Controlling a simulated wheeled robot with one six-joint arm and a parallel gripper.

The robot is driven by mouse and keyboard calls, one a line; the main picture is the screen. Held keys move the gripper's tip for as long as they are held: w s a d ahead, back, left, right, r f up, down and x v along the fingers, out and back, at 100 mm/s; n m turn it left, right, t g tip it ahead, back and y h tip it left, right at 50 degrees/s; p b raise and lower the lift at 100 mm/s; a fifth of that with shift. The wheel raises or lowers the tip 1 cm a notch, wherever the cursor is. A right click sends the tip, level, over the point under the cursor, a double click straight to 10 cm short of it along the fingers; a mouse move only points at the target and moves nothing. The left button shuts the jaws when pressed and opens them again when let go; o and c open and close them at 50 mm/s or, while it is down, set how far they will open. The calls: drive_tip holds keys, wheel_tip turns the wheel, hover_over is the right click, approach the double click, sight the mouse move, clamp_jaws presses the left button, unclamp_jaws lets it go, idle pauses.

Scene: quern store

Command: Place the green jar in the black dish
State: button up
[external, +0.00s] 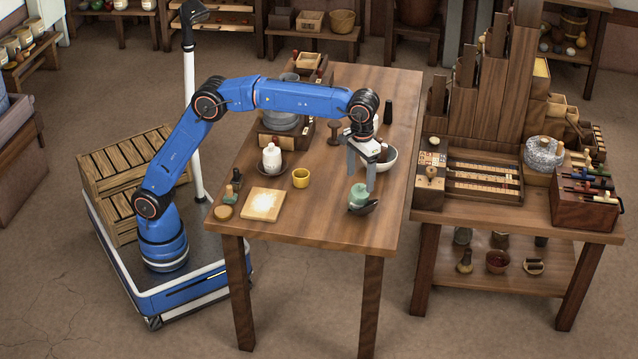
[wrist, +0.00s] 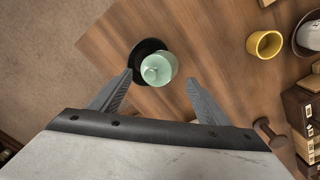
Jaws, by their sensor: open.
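The green jar (external: 358,192), pale green with a knobbed lid, is near the front right of the wooden table. The black dish (external: 366,208) shows under and beside it, and its right side looks raised, as if tilted. In the wrist view the jar (wrist: 160,70) overlaps the dish (wrist: 141,50) off-centre, with the dark rim showing to its left and above. I cannot tell whether the jar rests on the dish's floor or its rim. My gripper (external: 361,174) is open above the jar. In the wrist view its fingers (wrist: 159,78) stand apart on either side of the jar.
A yellow cup (external: 300,178), a white bottle (external: 272,158) on a dark saucer and a board with white powder (external: 264,203) stand to the left. The table's front right corner is bare.

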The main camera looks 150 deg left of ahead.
wheel_tip(320, 180, up, 6)
idle(0.4)
drive_tip(key=shift+r, duration=0.1)
drive_tip(key=s+d+r+m+t, duration=0.1)
drive_tip(key=s+d+m, duration=0.25)
drive_tip(key=d, duration=0.75)
drive_tip(key=s+d+m, duration=0.2)
drive_tip(key=s+d, duration=0.3)
drive_tip(key=d, duration=0.6)
drive_tip(key=s+d+r+m+t, duration=0.1)
drive_tip(key=s+d+m, duration=0.25)
drive_tip(key=d, duration=0.65)
drive_tip(key=s+d+f+m+t, duration=0.1)
drive_tip(key=s+d+f+m, duration=0.2)
drive_tip(key=s+d+f, duration=0.3)
drive_tip(key=s+d+f+m+t, duration=0.1)
drive_tip(key=s+d+f+m, duration=0.2)
drive_tip(key=s, duration=0.9)
drive_tip(key=s+d+f+m, duration=0.3)
drive_tip(key=s+d+f, duration=0.6)
drive_tip(key=f, duration=0.3)
drive_tip(key=shift+s+d+t, duration=0.25)
drive_tip(key=shift+s+t, duration=0.1)
drive_tip(key=shift+t, duration=0.05)
